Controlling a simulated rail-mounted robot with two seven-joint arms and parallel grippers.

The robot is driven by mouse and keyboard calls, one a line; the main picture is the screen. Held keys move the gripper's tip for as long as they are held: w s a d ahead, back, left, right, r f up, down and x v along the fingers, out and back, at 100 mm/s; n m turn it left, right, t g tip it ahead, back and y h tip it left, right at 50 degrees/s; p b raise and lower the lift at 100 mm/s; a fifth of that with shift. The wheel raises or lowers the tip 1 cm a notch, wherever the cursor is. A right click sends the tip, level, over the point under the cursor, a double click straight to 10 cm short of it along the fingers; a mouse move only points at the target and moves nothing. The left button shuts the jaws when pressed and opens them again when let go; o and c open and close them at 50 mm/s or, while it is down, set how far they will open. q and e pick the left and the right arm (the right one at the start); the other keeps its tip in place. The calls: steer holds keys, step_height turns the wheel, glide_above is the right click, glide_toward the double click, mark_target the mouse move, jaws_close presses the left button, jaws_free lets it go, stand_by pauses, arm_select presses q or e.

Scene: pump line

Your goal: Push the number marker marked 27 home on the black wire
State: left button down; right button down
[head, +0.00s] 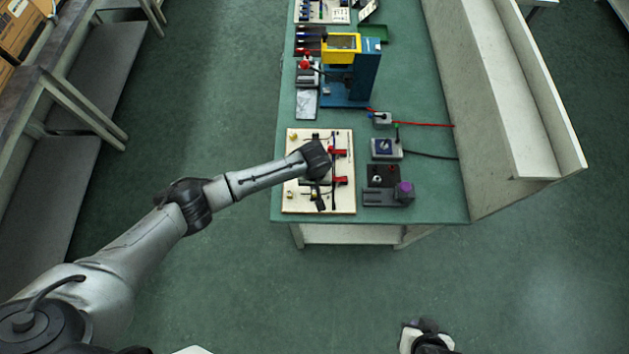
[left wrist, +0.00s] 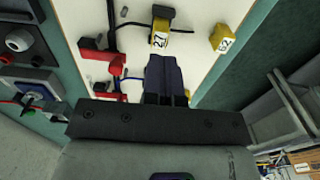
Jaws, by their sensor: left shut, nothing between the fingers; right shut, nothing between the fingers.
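The number marker marked 27 (left wrist: 160,38) is yellow with a white label, on the cream wiring board, in the left wrist view. A black wire (left wrist: 134,24) runs to it from the left; how far it sits along the wire I cannot tell. My left gripper (left wrist: 164,59) is shut and empty, with its fingertips just short of the label; contact is unclear. In the head view my left gripper (head: 317,178) is over the board (head: 290,165). My right gripper (head: 427,332) is at the bottom edge, away from the bench.
Another yellow marker (left wrist: 225,38) stands to the right in the left wrist view. Red clips (left wrist: 103,53) sit left of the fingers. Dark fixtures (head: 384,176) stand right of the board, and a blue and yellow press (head: 366,75) stands behind it.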

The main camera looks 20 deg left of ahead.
arm_select(q)
steer(key=shift+f+b, duration=0.45)
steer(key=shift+f, duration=0.5)
steer(key=shift+f+b, duration=0.45)
steer(key=shift+f, duration=0.5)
steer(key=shift+r, duration=0.1)
steer(key=shift+r+p, duration=0.8)
steer(key=shift+p, duration=0.2)
step_height(320, 180, up, 6)
steer(key=p, duration=0.6)
steer(key=shift+p, duration=0.4)
steer(key=shift+f, duration=0.1)
